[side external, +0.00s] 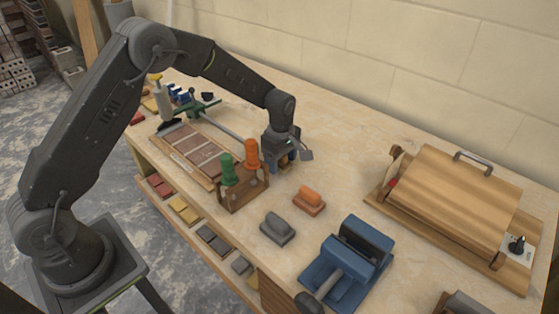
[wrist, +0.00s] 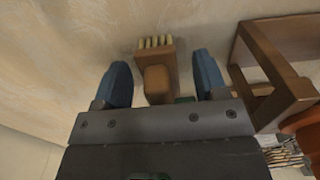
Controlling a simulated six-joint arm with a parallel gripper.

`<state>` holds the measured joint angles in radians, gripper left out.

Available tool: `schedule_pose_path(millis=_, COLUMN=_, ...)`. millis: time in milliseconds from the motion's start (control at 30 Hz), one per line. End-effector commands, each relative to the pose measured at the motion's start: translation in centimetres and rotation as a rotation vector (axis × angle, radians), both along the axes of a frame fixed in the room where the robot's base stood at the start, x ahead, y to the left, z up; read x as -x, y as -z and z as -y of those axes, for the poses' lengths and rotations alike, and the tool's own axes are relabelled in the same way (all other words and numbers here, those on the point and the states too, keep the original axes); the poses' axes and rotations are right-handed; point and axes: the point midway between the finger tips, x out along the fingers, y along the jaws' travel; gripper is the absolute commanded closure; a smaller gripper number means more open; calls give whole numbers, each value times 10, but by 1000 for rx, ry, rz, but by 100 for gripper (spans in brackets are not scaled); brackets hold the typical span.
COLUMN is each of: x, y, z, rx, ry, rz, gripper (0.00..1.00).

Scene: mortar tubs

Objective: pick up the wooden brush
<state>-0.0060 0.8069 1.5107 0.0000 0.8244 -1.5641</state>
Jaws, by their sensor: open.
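The wooden brush (wrist: 157,80) shows in the wrist view, with a brown block body and pale bristle tufts at its far end. My gripper (wrist: 161,68) is open, with one blue finger on each side of the brush and a visible gap on both sides. In the side view my gripper (side external: 284,158) points down, low over the bench, just behind the wooden rack. There the fingers and rack largely hide the brush. I cannot tell how far the fingers reach down beside it.
The wooden rack (wrist: 268,95) with green and orange handles stands close on the right in the wrist view; it also shows in the side view (side external: 244,192). An orange-topped block (side external: 309,200), a grey block (side external: 277,229), a blue vise (side external: 345,268) and a wooden box (side external: 450,205) stand rightward.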

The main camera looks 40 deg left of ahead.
Motion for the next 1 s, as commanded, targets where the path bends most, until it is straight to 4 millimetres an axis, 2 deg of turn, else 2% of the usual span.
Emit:
schedule_pose_path(millis=267, x=0, y=3, z=0, rx=0, ry=0, rz=1, gripper=35)
schedule_pose_path(millis=800, x=0, y=3, z=0, rx=0, ry=0, rz=0, gripper=87)
schedule_pose_path(millis=1000, x=0, y=3, z=0, rx=0, ry=0, rz=1, gripper=88)
